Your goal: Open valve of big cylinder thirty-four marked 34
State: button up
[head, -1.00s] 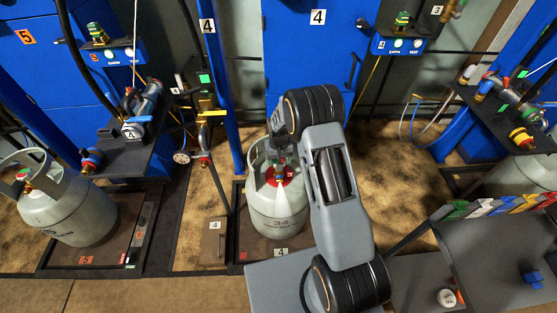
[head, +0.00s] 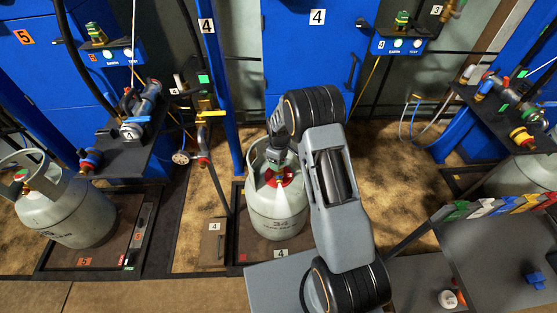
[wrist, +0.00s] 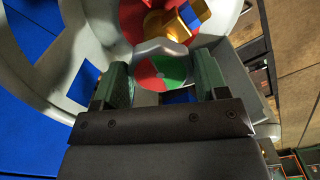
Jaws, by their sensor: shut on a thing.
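The big grey cylinder (head: 277,212) is marked 34 and stands upright on a dark platform behind a 4 label. Its top has a red ring (head: 286,176) inside a pale collar. My gripper (wrist: 162,78) reaches down into this collar. In the wrist view its two green-padded fingers are shut on the valve knob (wrist: 160,72), one at each side. The knob has a red, green and whitish face. A brass fitting with a blue end (wrist: 186,16) sits just beyond the knob. In the head view my wrist hides most of the valve.
Another grey cylinder (head: 62,207) stands on the left platform marked 5. A black shelf with hoses and fittings (head: 135,150) is left of the big cylinder. A blue post (head: 221,110) stands close behind. A dark table (head: 500,255) is at right.

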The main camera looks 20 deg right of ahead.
jog(key=shift+n, duration=1)
jog(key=shift+w, duration=0.1)
jog(key=o, duration=0.9)
notch_tip(320, 180, up, 14)
jog(key=shift+f+p, duration=0.1)
jog(key=shift+p, duration=1)
